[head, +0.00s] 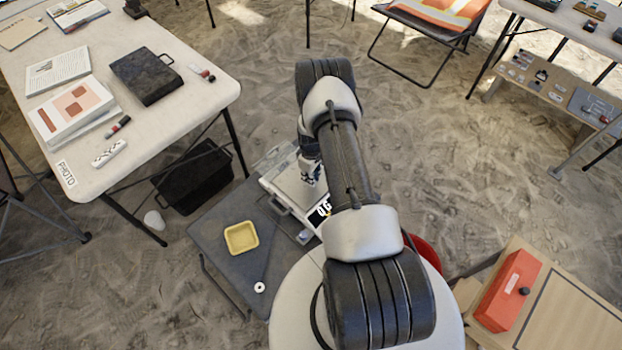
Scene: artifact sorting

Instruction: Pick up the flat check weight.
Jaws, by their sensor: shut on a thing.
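My gripper (311,178) is small in the view and partly hidden by my own arm. It points down over the pale plate of a bench scale (286,185). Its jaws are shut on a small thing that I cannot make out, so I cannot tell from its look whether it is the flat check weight. I also cannot tell whether the held thing touches the plate. The scale's dark display shows white characters. A small white disc with a dark centre (259,287) lies apart from the gripper, on the grey table near its front edge.
A yellow tray (241,237) sits on the grey table (215,222), left of the scale. A white table (165,115) with papers and a black case (147,76) is at left. A black crate (196,178) stands below it. A red box (508,290) is at lower right.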

